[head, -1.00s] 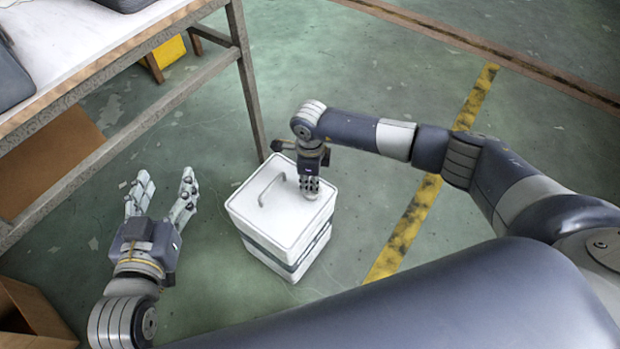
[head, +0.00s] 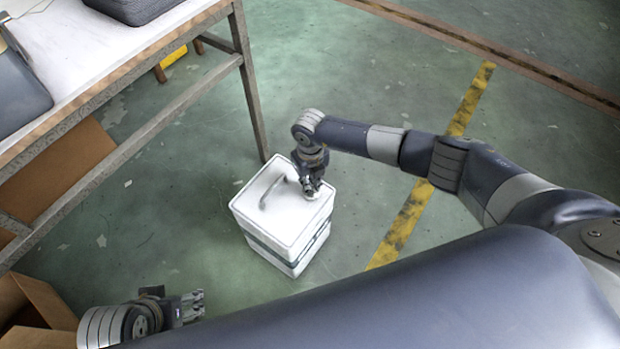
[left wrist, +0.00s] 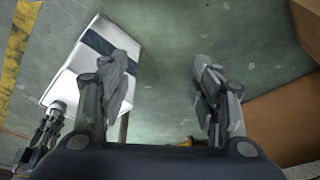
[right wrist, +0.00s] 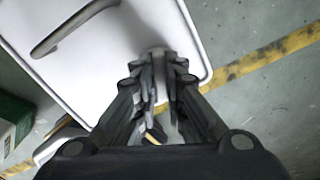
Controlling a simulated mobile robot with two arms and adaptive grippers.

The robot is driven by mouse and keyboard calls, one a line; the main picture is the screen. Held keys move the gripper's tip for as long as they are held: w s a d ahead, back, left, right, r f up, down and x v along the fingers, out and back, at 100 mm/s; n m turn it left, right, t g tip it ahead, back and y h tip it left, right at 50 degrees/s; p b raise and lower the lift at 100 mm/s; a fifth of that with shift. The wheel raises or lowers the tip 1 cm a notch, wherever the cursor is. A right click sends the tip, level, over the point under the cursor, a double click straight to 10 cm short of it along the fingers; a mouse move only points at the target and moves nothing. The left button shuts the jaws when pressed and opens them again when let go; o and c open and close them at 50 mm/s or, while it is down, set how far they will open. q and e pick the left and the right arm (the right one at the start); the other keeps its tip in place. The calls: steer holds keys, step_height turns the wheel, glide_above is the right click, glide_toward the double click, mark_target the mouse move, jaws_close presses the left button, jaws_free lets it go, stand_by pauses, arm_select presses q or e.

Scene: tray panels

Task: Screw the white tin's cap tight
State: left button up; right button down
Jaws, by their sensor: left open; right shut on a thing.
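The white tin (head: 253,212), a square can with a dark band and a bent handle (head: 270,190) on its lid, stands upright on the floor. Its cap (right wrist: 158,52) is at a corner of the top. My right gripper (head: 312,190) points down at that corner and is shut on the cap, with its fingers hiding most of it. The tin also shows in the left wrist view (left wrist: 75,70), tilted at the left. My left gripper (head: 192,306) is at the bottom left of the head view, open and empty, apart from the tin.
A bench (head: 90,60) with dark cases on top stands at the left, and its leg (head: 248,90) comes down close behind the tin. An open cardboard box (head: 35,300) is at the lower left. The floor right of the tin is clear, with a yellow line (head: 400,228).

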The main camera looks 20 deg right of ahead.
steer(key=shift+r+m+p, duration=0.2)
steer(key=shift+m+p, duration=0.3)
steer(key=shift+m, duration=0.5)
steer(key=m+p, duration=0.3)
steer(key=m, duration=0.2)
steer(key=m+p, duration=0.3)
steer(key=m, duration=0.2)
steer(key=shift+d+f, duration=0.1)
arm_select(q)
steer(key=s+f, duration=0.1)
steer(key=f, duration=1)
steer(key=s+f+g, duration=0.1)
steer(key=s+f, duration=0.1)
steer(key=f, duration=0.9)
steer(key=shift+s+g+p, duration=0.3)
arm_select(e)
steer(key=shift+m, duration=0.6)
arm_select(q)
steer(key=shift+a, duration=0.1)
arm_select(e)
steer(key=c, duration=1.7)
jaws_free()
steer(key=shift+o, duration=0.2)
steer(key=shift+f, duration=0.1)
